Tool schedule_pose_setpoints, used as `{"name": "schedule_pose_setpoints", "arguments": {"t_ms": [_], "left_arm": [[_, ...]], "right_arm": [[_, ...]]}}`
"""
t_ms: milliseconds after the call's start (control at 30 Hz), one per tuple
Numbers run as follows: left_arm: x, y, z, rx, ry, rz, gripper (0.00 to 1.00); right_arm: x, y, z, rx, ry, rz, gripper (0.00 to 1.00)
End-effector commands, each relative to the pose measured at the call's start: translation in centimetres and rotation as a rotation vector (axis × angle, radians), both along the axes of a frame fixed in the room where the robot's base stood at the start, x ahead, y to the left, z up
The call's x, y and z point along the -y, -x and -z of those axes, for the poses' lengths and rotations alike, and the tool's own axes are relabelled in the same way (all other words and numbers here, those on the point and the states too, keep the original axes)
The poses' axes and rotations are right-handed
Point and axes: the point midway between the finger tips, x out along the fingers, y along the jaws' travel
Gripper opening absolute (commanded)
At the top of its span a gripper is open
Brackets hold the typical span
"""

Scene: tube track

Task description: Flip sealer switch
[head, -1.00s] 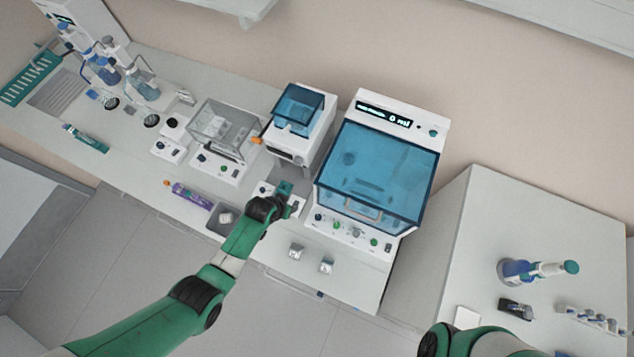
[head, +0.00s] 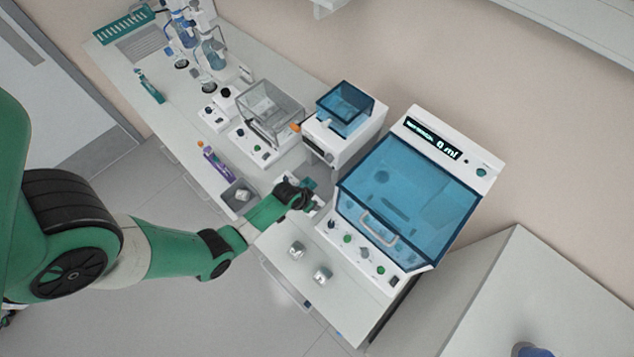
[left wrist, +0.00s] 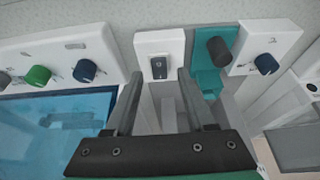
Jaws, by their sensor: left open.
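A small black rocker switch (left wrist: 160,68) sits on a white front panel in the left wrist view. A teal bracket with a dark grey knob (left wrist: 218,50) is just right of it. My left gripper (left wrist: 156,75) is open and empty, with its two fingers on either side of the switch in that view. I cannot tell whether a finger touches the panel. In the head view my left gripper (head: 312,202) is at the front of the white unit with a small blue hood (head: 345,108), and hides the switch there. My right gripper is not in view.
A large machine with a blue lid (head: 400,190) and a row of knobs stands close on the right. A grey tray (head: 238,198), a purple tube (head: 215,160) and two small metallic blocks (head: 296,250) are on the bench. A clear-lidded box (head: 270,108) stands further left.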

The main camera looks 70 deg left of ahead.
Motion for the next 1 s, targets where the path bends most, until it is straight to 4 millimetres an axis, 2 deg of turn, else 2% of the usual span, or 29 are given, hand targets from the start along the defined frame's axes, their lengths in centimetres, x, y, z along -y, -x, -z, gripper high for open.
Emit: {"name": "schedule_pose_setpoints", "arguments": {"t_ms": [33, 333, 633, 867, 1000], "left_arm": [[-0.1, 0.0, 0.4, 0.000, 0.000, -0.001, 0.55], [-0.1, -0.1, 0.3, 0.000, 0.000, -0.001, 0.53], [-0.1, -0.1, 0.3, 0.000, 0.000, 0.000, 0.00], [-0.1, -0.1, 0.3, -0.001, 0.000, 0.000, 0.00], [-0.2, -0.2, 0.0, -0.023, 0.011, 0.000, 0.00]], "right_arm": [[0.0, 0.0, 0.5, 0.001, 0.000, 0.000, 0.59], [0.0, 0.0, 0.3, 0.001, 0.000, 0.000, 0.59], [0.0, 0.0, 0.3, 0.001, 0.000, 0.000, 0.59], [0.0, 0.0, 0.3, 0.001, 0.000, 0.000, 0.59], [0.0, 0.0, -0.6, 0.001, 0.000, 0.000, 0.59]]}}
